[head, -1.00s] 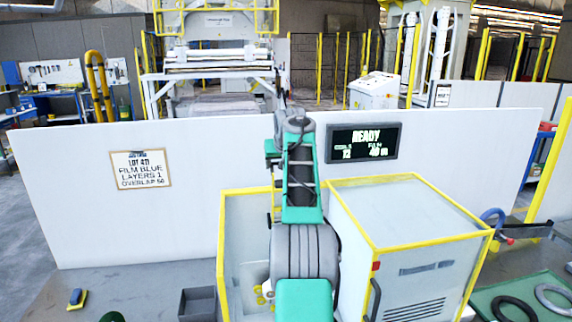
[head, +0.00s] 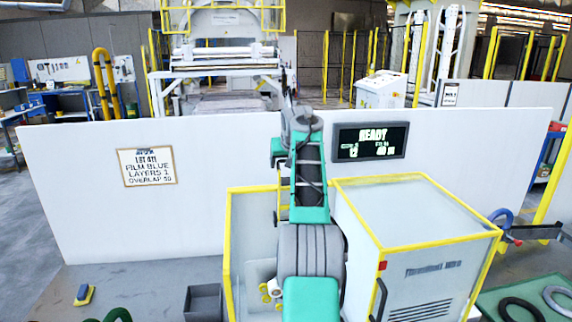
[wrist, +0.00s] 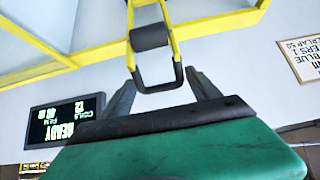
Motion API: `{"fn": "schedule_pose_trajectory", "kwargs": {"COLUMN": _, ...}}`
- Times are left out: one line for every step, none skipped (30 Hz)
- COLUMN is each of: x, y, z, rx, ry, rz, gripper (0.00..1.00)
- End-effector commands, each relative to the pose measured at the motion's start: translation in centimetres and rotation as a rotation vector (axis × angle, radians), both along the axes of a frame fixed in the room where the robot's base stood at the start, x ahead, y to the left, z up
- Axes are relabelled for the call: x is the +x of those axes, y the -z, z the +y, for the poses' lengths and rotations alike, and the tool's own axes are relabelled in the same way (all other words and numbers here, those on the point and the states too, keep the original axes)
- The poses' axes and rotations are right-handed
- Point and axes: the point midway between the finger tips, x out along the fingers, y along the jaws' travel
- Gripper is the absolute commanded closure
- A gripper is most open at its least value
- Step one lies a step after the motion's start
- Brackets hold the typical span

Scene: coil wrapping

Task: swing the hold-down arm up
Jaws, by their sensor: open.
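The hold-down arm (wrist: 171,42) shows in the wrist view as a narrow yellow fork with a black roller (wrist: 149,37) across it. It ends in a black U-shaped handle (wrist: 158,88). My gripper (wrist: 163,80) is open, with one grey finger on each side of the handle. The handle looks to be between or just beyond the fingers; contact cannot be told. In the head view my own green and grey arm hides the gripper and the hold-down arm.
A white cabinet with yellow edges (head: 415,222) stands to the right of my arm. A white wall panel (head: 90,215) with a lot sign (head: 147,167) and a READY screen (head: 370,141) is behind.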

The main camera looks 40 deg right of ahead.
Motion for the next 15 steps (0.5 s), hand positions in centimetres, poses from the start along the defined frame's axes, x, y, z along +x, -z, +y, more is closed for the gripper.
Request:
{"fn": "schedule_pose_trajectory", "kwargs": {"x": -0.4, "y": -0.5, "z": 0.2, "rx": -0.003, "ry": 0.001, "rz": -0.003, "gripper": 0.29}}
{"fn": "schedule_pose_trajectory", "kwargs": {"x": -0.7, "y": -0.8, "z": 0.4, "rx": -0.004, "ry": 0.001, "rz": -0.003, "gripper": 0.29}}
{"fn": "schedule_pose_trajectory", "kwargs": {"x": -1.1, "y": -1.4, "z": 0.7, "rx": -0.003, "ry": 0.001, "rz": -0.002, "gripper": 0.29}}
{"fn": "schedule_pose_trajectory", "kwargs": {"x": -1.5, "y": -1.8, "z": 0.9, "rx": -0.004, "ry": 0.002, "rz": -0.002, "gripper": 0.29}}
{"fn": "schedule_pose_trajectory", "kwargs": {"x": -1.9, "y": -2.4, "z": 1.2, "rx": -0.004, "ry": 0.001, "rz": -0.003, "gripper": 0.29}}
{"fn": "schedule_pose_trajectory", "kwargs": {"x": -2.3, "y": -3.0, "z": 1.5, "rx": -0.002, "ry": 0.002, "rz": -0.002, "gripper": 0.29}}
{"fn": "schedule_pose_trajectory", "kwargs": {"x": -2.7, "y": -3.4, "z": 1.8, "rx": -0.003, "ry": 0.001, "rz": -0.002, "gripper": 0.29}}
{"fn": "schedule_pose_trajectory", "kwargs": {"x": -3.0, "y": -3.8, "z": 2.0, "rx": -0.002, "ry": 0.001, "rz": -0.001, "gripper": 0.29}}
{"fn": "schedule_pose_trajectory", "kwargs": {"x": -3.4, "y": -4.4, "z": 2.3, "rx": -0.001, "ry": 0.003, "rz": -0.001, "gripper": 0.29}}
{"fn": "schedule_pose_trajectory", "kwargs": {"x": -3.6, "y": -4.7, "z": 2.5, "rx": -0.001, "ry": 0.003, "rz": -0.001, "gripper": 0.29}}
{"fn": "schedule_pose_trajectory", "kwargs": {"x": -3.8, "y": -4.9, "z": 2.6, "rx": 0.0, "ry": 0.001, "rz": 0.0, "gripper": 0.29}}
{"fn": "schedule_pose_trajectory", "kwargs": {"x": -3.9, "y": -5.1, "z": 2.7, "rx": 0.001, "ry": 0.001, "rz": 0.002, "gripper": 0.29}}
{"fn": "schedule_pose_trajectory", "kwargs": {"x": -4.0, "y": -5.2, "z": 2.8, "rx": 0.001, "ry": 0.001, "rz": 0.002, "gripper": 0.29}}
{"fn": "schedule_pose_trajectory", "kwargs": {"x": -4.1, "y": -5.3, "z": 2.9, "rx": 0.001, "ry": 0.001, "rz": 0.002, "gripper": 0.29}}
{"fn": "schedule_pose_trajectory", "kwargs": {"x": -4.1, "y": -5.3, "z": 2.9, "rx": 0.001, "ry": 0.001, "rz": 0.002, "gripper": 0.29}}
